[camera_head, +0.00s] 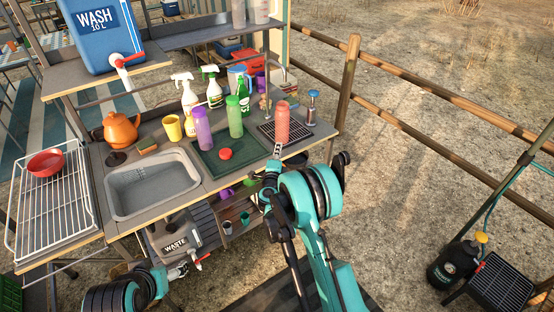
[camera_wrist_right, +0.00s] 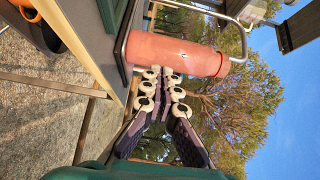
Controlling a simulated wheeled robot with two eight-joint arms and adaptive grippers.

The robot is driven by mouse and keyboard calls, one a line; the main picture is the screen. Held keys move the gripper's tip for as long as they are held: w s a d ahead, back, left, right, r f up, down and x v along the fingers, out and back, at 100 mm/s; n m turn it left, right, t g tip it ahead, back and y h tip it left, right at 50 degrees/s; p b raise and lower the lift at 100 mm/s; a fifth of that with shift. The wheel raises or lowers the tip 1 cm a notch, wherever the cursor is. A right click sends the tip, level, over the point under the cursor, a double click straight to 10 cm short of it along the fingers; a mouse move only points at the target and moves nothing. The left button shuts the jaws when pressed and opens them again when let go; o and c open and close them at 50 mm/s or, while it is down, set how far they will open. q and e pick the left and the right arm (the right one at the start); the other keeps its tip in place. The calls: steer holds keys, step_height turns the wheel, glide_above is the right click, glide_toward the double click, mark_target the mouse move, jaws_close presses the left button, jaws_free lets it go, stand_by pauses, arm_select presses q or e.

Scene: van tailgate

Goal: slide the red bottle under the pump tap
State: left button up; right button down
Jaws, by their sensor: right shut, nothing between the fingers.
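The red bottle (camera_head: 282,122) stands upright, without a cap, on a dark drip grid (camera_head: 304,134) at the counter's right end.
A blue-topped pump (camera_head: 312,104) stands right of the bottle. Green (camera_head: 234,118) and purple (camera_head: 202,128) bottles stand left, with a red lid (camera_head: 225,154) on the green mat (camera_head: 212,164). The sink (camera_head: 150,184) is farther left. A wooden fence (camera_head: 345,90) runs right.

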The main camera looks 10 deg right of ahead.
mark_target(281, 134)
steer(key=b+x, duration=0.1)
steer(key=x, duration=0.4)
steer(key=shift+w+d, duration=0.1)
steer(key=shift+w, duration=0.3)
steer(key=b+x, duration=0.1)
steer(key=x, duration=0.7)
steer(key=shift+w, duration=0.15)
steer(key=shift+w+d, duration=0.1)
steer(key=shift+w, duration=0.1)
steer(key=shift+s, duration=0.1)
